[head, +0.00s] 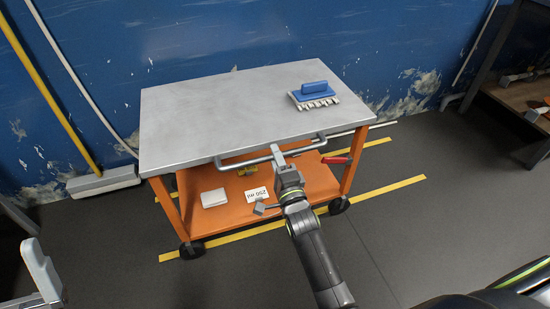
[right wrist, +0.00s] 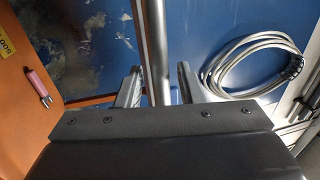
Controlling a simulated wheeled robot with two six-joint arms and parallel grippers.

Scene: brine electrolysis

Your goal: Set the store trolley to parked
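The store trolley has a grey top (head: 200,110) and an orange frame with a lower shelf (head: 300,184). A grey push handle (head: 232,165) runs along its near edge. A red-gripped lever (head: 337,160) sticks out near the right front leg; a red grip (right wrist: 38,84) also shows in the right wrist view. My right gripper (head: 277,158) is at the handle. In the right wrist view its fingers (right wrist: 160,75) stand on either side of the grey bar (right wrist: 156,40), with small gaps visible. A pale finger-like part (head: 40,270), probably my left gripper, shows at the lower left.
Yellow floor tape (head: 400,187) runs under the trolley's front wheels (head: 338,206); another strip (head: 372,143) lies behind. A blue-handled rack (head: 314,92) stands on the top. A blue wall is close behind. A bench (head: 520,95) stands at right. Open floor lies in front.

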